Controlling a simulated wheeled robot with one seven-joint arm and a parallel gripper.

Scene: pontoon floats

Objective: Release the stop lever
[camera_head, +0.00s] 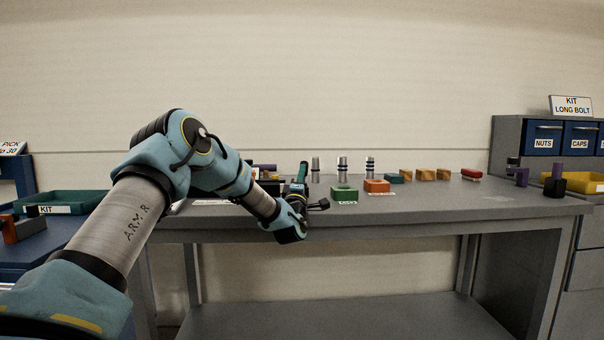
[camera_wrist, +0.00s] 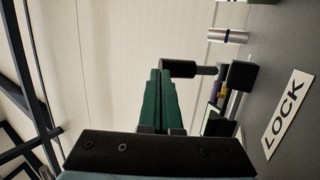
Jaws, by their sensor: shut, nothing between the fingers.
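In the wrist view, a black lever (camera_wrist: 180,69) with a thick round grip reaches leftward from a dark block (camera_wrist: 242,76). A white LOCK label (camera_wrist: 287,114) lies on the grey surface to the right of it. My gripper (camera_wrist: 160,75) has dark green fingers, pressed together with nothing between them. Their tips lie right by the lever's grip end; I cannot tell whether they touch it. In the head view, my gripper (camera_head: 303,170) is over the bench's left part, fingers pointing away from me. The lever cannot be made out there, near my arm.
The grey bench (camera_head: 450,207) carries a green block (camera_head: 344,195), an orange block (camera_head: 376,187), several banded metal cylinders (camera_head: 342,168) and a red piece (camera_head: 471,174). Blue drawers (camera_head: 543,136) and a yellow bin (camera_head: 582,182) are at right. A green kit tray (camera_head: 88,198) is at left.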

